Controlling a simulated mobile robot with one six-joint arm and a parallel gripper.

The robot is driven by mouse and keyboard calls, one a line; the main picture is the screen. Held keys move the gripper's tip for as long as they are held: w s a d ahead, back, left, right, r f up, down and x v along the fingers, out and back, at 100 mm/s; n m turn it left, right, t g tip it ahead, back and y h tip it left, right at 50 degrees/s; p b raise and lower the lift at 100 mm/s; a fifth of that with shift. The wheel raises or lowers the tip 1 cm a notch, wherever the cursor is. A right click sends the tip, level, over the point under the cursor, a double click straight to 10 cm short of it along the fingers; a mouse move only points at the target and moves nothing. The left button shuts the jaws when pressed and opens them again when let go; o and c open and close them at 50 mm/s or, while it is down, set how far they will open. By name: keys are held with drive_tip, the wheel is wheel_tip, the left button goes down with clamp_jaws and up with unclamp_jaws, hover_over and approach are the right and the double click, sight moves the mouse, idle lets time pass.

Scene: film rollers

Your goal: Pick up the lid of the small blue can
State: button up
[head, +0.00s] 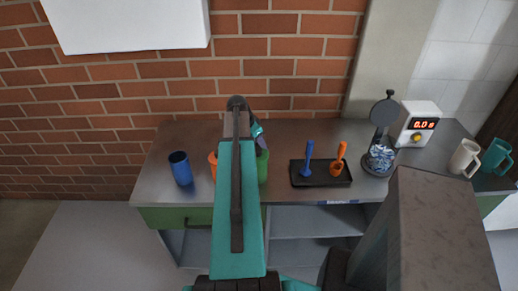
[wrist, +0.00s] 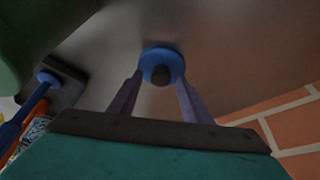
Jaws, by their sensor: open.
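A blue round lid with a dark knob (wrist: 161,58) shows in the wrist view, on or close above the grey counter. My gripper (wrist: 160,78) is open, its two fingers on either side of the knob in the picture. Whether they touch it, I cannot tell. In the head view my gripper (head: 259,132) is partly hidden by my arm, and the lid is hidden. A blue can (head: 181,170) stands upright at the counter's left, with a dark, seemingly open top.
An orange can (head: 212,164) and a green can (head: 262,167) stand partly behind my arm. A black tray (head: 321,181) holds blue and orange tools. Further right are a patterned jar (head: 379,160), a timer box (head: 418,125) and two mugs (head: 464,157). A brick wall (head: 150,75) closes the back.

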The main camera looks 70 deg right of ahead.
idle(0.4)
clamp_jaws()
drive_tip(key=shift+r, duration=0.1)
wheel_tip(320, 180, up, 10)
drive_tip(key=b, duration=0.2)
drive_tip(key=shift+b, duration=0.3)
idle(0.5)
idle(0.5)
